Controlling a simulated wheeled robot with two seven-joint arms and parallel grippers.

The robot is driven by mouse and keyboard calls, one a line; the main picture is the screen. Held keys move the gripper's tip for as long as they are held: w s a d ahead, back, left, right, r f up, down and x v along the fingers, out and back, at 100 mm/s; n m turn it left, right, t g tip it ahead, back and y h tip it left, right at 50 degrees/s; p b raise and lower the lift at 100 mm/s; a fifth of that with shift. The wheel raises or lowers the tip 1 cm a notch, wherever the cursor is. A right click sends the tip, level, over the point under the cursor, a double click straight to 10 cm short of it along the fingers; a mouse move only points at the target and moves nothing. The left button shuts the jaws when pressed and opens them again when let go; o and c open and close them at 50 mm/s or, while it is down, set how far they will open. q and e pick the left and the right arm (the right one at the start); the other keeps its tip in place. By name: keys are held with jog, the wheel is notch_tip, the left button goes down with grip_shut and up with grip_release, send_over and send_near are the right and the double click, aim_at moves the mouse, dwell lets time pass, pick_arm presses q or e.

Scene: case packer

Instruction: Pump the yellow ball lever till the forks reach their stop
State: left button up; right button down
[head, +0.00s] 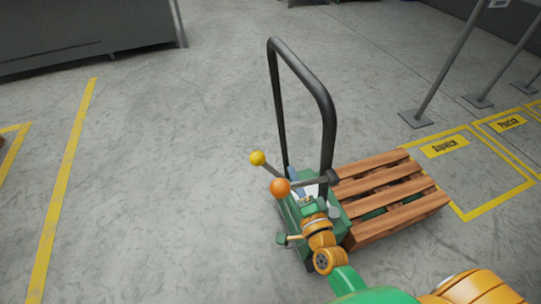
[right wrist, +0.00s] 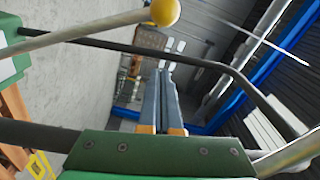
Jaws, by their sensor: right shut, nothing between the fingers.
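The yellow ball (head: 257,158) sits on the end of a thin grey lever, left of the truck's black handle frame (head: 330,120). An orange ball (head: 280,188) is on a second lever, just below and nearer. My right gripper (head: 292,170) is beside the handle frame, to the right of the yellow ball and apart from it. Its blue-grey fingers are closed together and empty. In the right wrist view the yellow ball (right wrist: 165,12) and its rod cross the top, beyond the fingertips (right wrist: 163,72). The forks are mostly hidden under the pallet (head: 395,190).
The truck's green body (head: 290,210) stands at the pallet's left end. Yellow-marked floor bays (head: 490,180) and grey posts (head: 440,75) are on the right. Open grey floor lies to the left, with a yellow line (head: 62,190).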

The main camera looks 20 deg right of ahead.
jog(key=w+b, duration=0.2)
jog(key=w, duration=0.8)
jog(key=a, duration=0.1)
jog(key=s+a, duration=0.1)
jog(key=a+p, duration=0.1)
jog(key=shift+s+a+f, duration=0.2)
jog(key=shift+s+f, duration=0.05)
jog(key=shift+f, duration=0.1)
jog(key=shift+f, duration=0.15)
